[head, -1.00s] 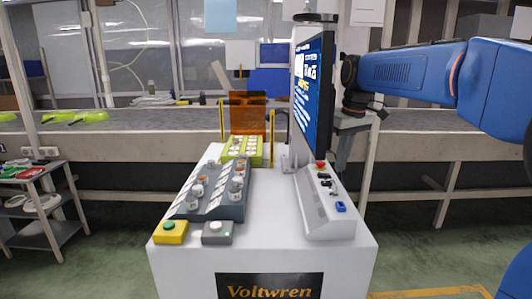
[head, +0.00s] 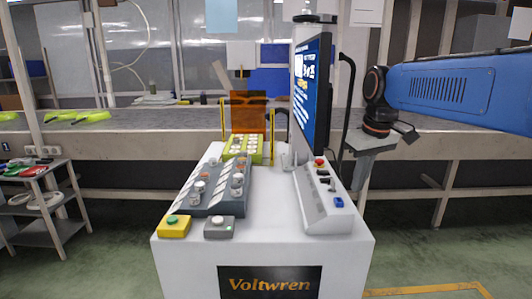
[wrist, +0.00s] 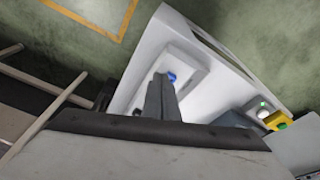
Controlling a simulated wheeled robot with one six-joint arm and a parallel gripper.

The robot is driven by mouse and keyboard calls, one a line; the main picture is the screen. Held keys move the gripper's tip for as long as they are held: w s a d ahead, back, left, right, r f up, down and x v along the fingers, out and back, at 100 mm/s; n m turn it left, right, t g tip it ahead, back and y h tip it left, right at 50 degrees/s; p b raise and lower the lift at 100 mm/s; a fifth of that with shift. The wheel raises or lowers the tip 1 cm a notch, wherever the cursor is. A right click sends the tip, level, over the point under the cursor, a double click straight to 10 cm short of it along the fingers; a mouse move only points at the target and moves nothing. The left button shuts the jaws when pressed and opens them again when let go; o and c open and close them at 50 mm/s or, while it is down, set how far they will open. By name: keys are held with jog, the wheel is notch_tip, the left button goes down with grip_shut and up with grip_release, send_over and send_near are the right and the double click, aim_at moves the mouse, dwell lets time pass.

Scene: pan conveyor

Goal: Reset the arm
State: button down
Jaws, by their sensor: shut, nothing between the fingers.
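My gripper (head: 405,131) hangs at the end of my blue arm at the right of the head view, to the right of the tall dark screen (head: 311,95). It looks small and partly edge-on there. In the wrist view my gripper (wrist: 161,80) shows its dark fingers together, with nothing between them.
A white Voltwren cart (head: 268,232) carries the screen, control box (head: 324,207), dark button panel (head: 222,190), yellow button box (head: 173,226) and grey button box (head: 219,227). A conveyor (head: 180,121) runs behind. A shelf rack (head: 42,222) stands left.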

jog(key=s+d+f+m+t, duration=0.1)
jog(key=s+d+f+m, duration=0.1)
jog(key=s+f, duration=0.6)
jog(key=s+d+f+m+t, duration=0.1)
jog(key=s+d+f+m, duration=0.1)
jog(key=s+f, duration=0.7)
jog(key=s, duration=0.7)
jog(key=shift+s+d+t+h, duration=0.3)
jog(key=shift+h, duration=0.1)
